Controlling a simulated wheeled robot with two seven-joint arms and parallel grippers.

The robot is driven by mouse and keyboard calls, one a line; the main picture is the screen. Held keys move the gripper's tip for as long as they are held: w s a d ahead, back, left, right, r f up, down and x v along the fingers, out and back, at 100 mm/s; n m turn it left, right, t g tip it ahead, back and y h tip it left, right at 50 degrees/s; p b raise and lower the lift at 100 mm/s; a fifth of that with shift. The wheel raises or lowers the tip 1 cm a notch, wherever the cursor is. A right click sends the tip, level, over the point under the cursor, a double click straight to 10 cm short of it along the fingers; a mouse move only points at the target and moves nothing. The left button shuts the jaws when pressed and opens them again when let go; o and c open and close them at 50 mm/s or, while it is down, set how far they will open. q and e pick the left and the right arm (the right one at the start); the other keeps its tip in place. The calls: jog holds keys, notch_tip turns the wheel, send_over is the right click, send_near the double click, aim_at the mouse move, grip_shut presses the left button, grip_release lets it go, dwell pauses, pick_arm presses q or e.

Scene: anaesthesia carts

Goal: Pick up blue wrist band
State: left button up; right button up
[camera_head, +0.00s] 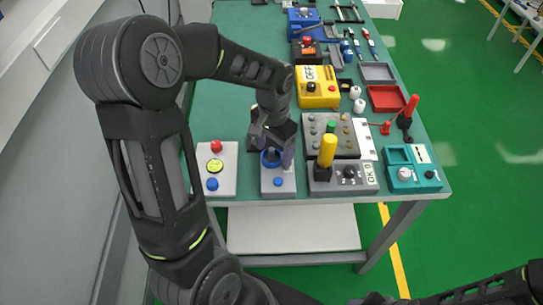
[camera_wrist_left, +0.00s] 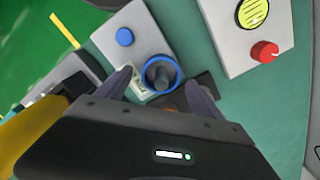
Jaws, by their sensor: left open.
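The blue wrist band (camera_head: 271,158) is a blue ring on the grey box (camera_head: 278,183) with a blue button, at the table's near edge. In the left wrist view the band (camera_wrist_left: 149,72) sits around a dark round post. My left gripper (camera_head: 274,148) is over the band, pointing down. In the left wrist view its fingers (camera_wrist_left: 160,84) are open, one on each side of the ring. I cannot tell whether they touch it. The gripper hides part of the band in the head view. My right gripper is not seen; only part of the right arm shows at the bottom right.
A white box (camera_head: 217,169) with red and blue buttons stands to the left. A grey box with a yellow knob (camera_head: 327,150) stands close on the right. The table's left part is clear.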

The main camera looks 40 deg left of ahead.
pick_arm(q)
jog(key=shift+c, duration=0.6)
jog(key=c, duration=1.4)
jog(key=shift+r, duration=0.1)
notch_tip(320, 180, up, 10)
jog(key=shift+f+b, duration=0.1)
jog(key=shift+b, duration=0.55)
